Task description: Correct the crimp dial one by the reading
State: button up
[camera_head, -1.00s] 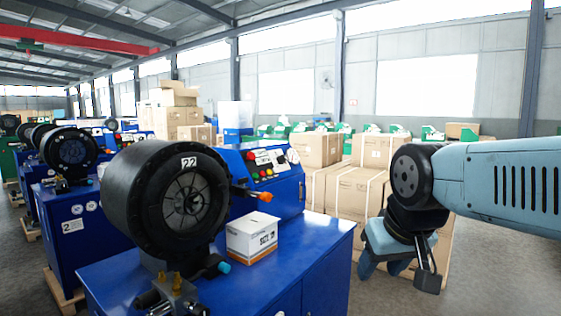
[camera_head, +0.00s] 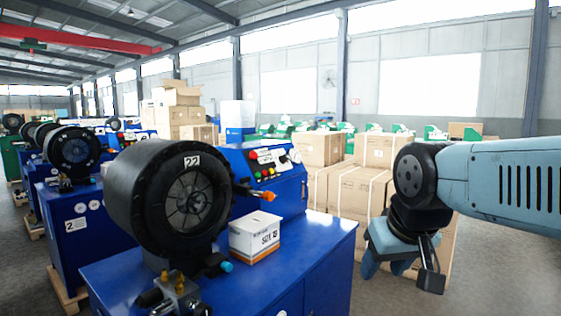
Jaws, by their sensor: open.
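A blue crimping machine stands in front of me with a round black crimp head (camera_head: 150,195) marked 22. Behind the head is its blue control panel (camera_head: 268,172) with red, yellow and green buttons and a white round dial (camera_head: 295,156) at the right end; its marks are too small to read. An orange-tipped lever (camera_head: 268,196) sticks out below the panel. A white and orange box (camera_head: 255,237) with printed lettering sits on the blue top (camera_head: 310,250). My gripper (camera_head: 398,268) hangs at the right, open and empty, apart from the machine.
More blue crimpers stand in a row at the left, one labelled 2 (camera_head: 72,220). Stacked cardboard boxes (camera_head: 350,187) stand behind my gripper. Grey floor (camera_head: 480,275) is clear at the lower right.

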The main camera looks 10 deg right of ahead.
aim_at(283, 159)
jog(key=z, duration=0.95)
jog(key=i, duration=1.05)
jog(key=u, duration=1.25)
